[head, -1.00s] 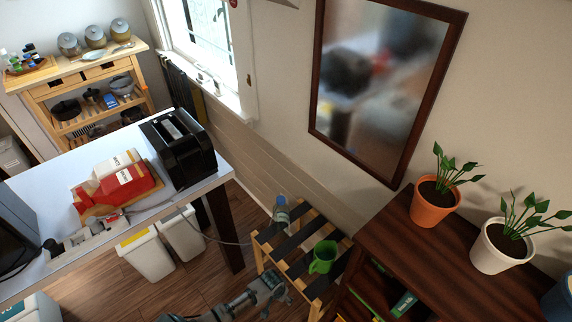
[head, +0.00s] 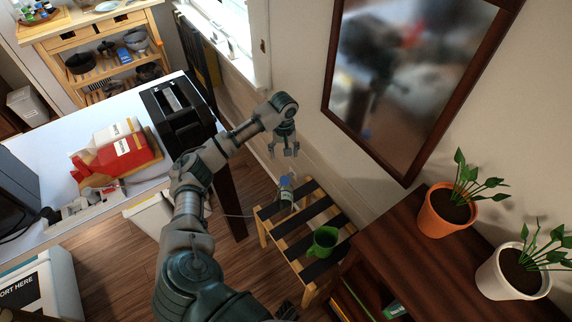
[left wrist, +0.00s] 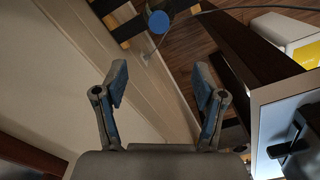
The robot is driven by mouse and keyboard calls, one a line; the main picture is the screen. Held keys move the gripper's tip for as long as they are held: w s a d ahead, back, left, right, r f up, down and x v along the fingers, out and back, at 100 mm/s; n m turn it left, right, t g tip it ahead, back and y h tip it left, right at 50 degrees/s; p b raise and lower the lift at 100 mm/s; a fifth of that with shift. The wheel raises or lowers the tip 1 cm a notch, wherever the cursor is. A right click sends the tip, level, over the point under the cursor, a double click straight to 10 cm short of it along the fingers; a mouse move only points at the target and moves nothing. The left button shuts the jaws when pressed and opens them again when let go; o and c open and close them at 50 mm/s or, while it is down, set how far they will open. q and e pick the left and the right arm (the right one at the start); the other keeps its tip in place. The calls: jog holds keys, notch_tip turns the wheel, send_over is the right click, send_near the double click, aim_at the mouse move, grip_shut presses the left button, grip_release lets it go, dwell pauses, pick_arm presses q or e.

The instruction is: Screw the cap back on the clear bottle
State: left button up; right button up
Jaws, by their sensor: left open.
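The clear bottle (head: 286,196) stands upright on the slatted wooden stool, near its back corner. A blue cap (head: 285,181) shows at its top; whether it is screwed tight I cannot tell. The cap is a blue disc at the top of the left wrist view (left wrist: 158,21), with the bottle mostly hidden or cut off. My left gripper (head: 284,150) is open and empty, pointing down, above the bottle and apart from it. Its spread fingers frame the left wrist view (left wrist: 160,88). A dark mechanical part shows at the head view's bottom edge; I cannot tell whether it is my right gripper.
A dark shelf (head: 400,245) with potted plants is to the right. The white table (head: 90,205) with a black toaster (head: 178,112) is to the left. A wall with a mirror (head: 405,85) lies behind.

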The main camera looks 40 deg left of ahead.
aim_at(285, 179)
pick_arm(q)
notch_tip(285, 179, down, 15)
jog(key=shift+f+b, duration=0.1)
jog(key=shift+b, duration=1.1)
jog(key=shift+f, duration=0.4)
pick_arm(e)
jog(key=w+r, duration=0.5)
jog(key=shift+a+r, duration=0.2)
jog(key=shift+a, duration=0.15)
pick_arm(q)
jog(key=shift+d, duration=0.1)
grip_shut()
